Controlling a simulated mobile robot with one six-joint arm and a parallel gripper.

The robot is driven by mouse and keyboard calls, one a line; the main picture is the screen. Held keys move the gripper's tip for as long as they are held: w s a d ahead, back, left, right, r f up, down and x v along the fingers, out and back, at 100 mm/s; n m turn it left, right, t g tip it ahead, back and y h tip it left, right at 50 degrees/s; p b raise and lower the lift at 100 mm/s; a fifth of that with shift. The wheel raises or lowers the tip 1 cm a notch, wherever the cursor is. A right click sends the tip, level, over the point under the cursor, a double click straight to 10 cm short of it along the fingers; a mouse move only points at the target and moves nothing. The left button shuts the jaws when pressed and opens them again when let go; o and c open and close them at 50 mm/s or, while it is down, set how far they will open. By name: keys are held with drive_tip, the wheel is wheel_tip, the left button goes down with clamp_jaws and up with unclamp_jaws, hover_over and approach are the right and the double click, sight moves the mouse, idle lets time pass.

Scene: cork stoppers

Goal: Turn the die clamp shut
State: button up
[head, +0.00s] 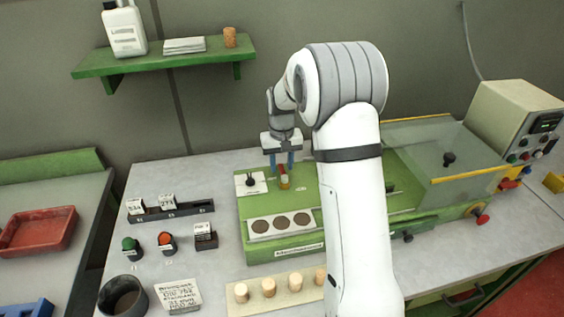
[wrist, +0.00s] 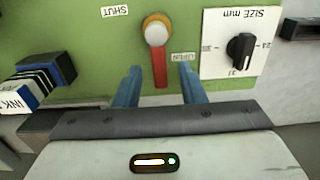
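The die clamp is a red lever (wrist: 160,68) with a white and orange pivot knob (wrist: 156,30) on the green machine panel. In the wrist view the lever points down toward my gripper, beside the label that seems to read OPEN (wrist: 183,57). The SHUT label (wrist: 115,12) is up and to the left. My gripper (wrist: 158,75) is open, its blue fingers on either side of the lever's end with a gap on each side. The clamp also shows in the head view (head: 284,182), just below my gripper (head: 283,166).
A black size dial (wrist: 240,50) on a white plate sits right of the lever. Dark blocks with an INK label (wrist: 35,85) lie to the left. In the head view, a plate with three dark discs (head: 281,224) and a board of corks (head: 270,289) are nearer the front.

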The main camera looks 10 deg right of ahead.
drive_tip(key=shift+c, duration=0.2)
clamp_jaws()
drive_tip(key=shift+d, duration=0.1)
drive_tip(key=m, duration=0.2)
drive_tip(key=d+m+b, duration=0.1)
drive_tip(key=shift+s+m, duration=0.1)
drive_tip(key=shift+m, duration=0.3)
drive_tip(key=m, duration=0.2)
drive_tip(key=d+m+b, duration=0.1)
drive_tip(key=shift+s+d+m, duration=0.1)
drive_tip(key=shift+s+m, duration=0.2)
drive_tip(key=shift+m, duration=0.1)
drive_tip(key=m, duration=0.2)
drive_tip(key=s+m+b, duration=0.1)
drive_tip(key=m, duration=0.1)
drive_tip(key=d+m, duration=0.1)
drive_tip(key=m, duration=0.1)
drive_tip(key=shift+s+d, duration=0.1)
drive_tip(key=shift+s, duration=0.25)
drive_tip(key=shift+s+d+m+b, duration=0.1)
drive_tip(key=shift+s+m+b, duration=0.25)
drive_tip(key=shift+m, duration=0.75)
drive_tip(key=shift+s+m+b, duration=0.2)
drive_tip(key=shift+s+m, duration=0.15)
drive_tip(key=shift+m, duration=0.75)
